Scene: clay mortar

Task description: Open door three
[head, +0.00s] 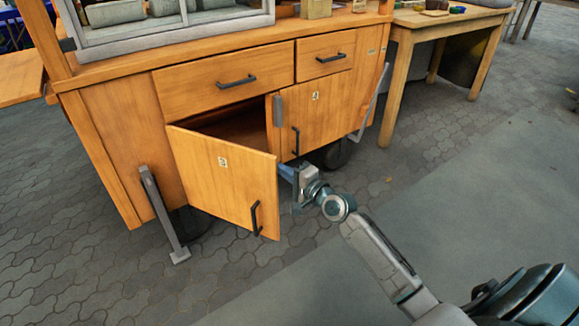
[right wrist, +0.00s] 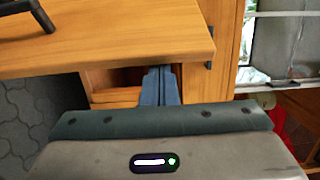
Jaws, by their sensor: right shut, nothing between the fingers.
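Door three (head: 215,190), a wooden cabinet door with a small numbered label that looks like a 3, stands ajar, swung out from the cart. Its black bar handle (head: 255,217) is near its free lower right edge; the handle also shows in the right wrist view (right wrist: 30,18). My right gripper (head: 285,171) is at the door's free edge, its blue fingers partly hidden behind the door. In the right wrist view the fingers (right wrist: 160,86) are shut and empty, just past the door edge at the cabinet opening. My left gripper is not in view.
The door marked 4 (head: 318,110) is closed, to the right of the opening. Two drawers (head: 225,80) above are shut. A grey prop leg (head: 163,215) stands at the left, and a wooden table (head: 440,22) at the right. The paving in front is clear.

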